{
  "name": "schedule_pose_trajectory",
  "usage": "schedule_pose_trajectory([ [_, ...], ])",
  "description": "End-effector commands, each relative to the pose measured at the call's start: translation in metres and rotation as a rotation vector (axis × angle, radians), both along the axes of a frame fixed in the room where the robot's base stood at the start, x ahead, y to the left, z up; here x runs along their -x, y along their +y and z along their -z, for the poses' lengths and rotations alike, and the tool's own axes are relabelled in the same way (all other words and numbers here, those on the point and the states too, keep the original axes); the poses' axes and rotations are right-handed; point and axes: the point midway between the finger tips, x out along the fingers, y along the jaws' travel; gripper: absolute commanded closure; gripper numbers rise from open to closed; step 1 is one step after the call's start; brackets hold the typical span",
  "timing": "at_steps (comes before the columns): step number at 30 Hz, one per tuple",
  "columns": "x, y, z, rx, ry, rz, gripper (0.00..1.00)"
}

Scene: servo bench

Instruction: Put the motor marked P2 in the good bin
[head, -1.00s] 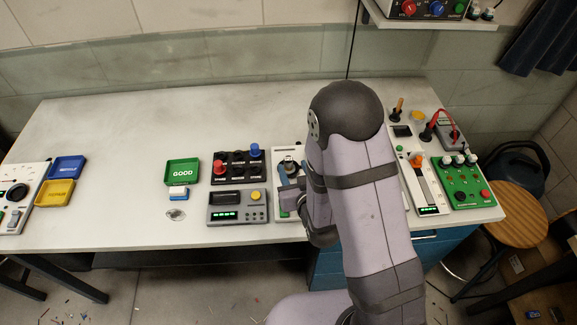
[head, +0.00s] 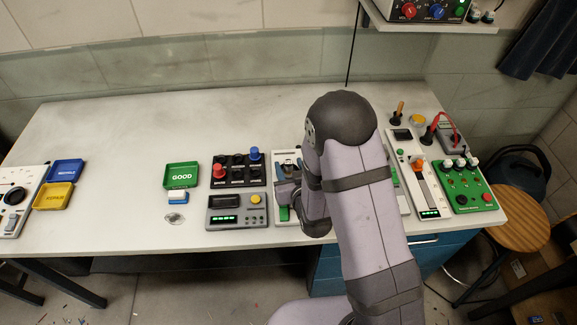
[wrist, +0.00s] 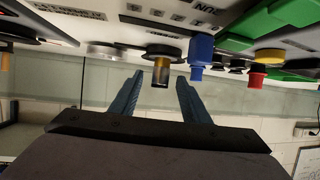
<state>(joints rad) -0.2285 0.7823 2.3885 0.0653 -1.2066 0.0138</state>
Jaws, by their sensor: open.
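The green bin marked GOOD (head: 181,175) stands left of the motor rack in the head view, and looks empty. The black rack (head: 237,182) holds a red-topped motor (head: 219,170) and a blue-topped motor (head: 254,154); these also show in the wrist view, red (wrist: 257,76) and blue (wrist: 201,55). No P2 mark is legible. My gripper (head: 287,172) is over the white panel (head: 280,233), partly hidden by my arm. In the wrist view its blue fingers (wrist: 160,78) are open, with a dark, brass-ended cylinder (wrist: 160,74) seen between them; contact cannot be told.
A grey tester (head: 236,224) with a yellow button lies in front of the rack. A small blue-and-white block (head: 178,197) sits before the GOOD bin. Blue (head: 66,169) and yellow (head: 54,196) bins stand far left. The table between these and the GOOD bin is clear.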

Motion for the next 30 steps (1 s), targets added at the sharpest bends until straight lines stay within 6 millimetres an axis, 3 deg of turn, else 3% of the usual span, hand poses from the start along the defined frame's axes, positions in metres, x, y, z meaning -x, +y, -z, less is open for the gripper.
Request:
schedule_pose_trajectory([
  [6,-0.016,0.002,0.006,0.0,0.0,0.0,0.57],
  [15,-0.018,0.003,0.008,0.0,0.0,0.0,0.57],
  [21,-0.018,0.003,0.007,0.0,0.0,0.0,1.0],
  [30,-0.018,0.003,0.007,0.0,-0.002,0.0,1.0],
])
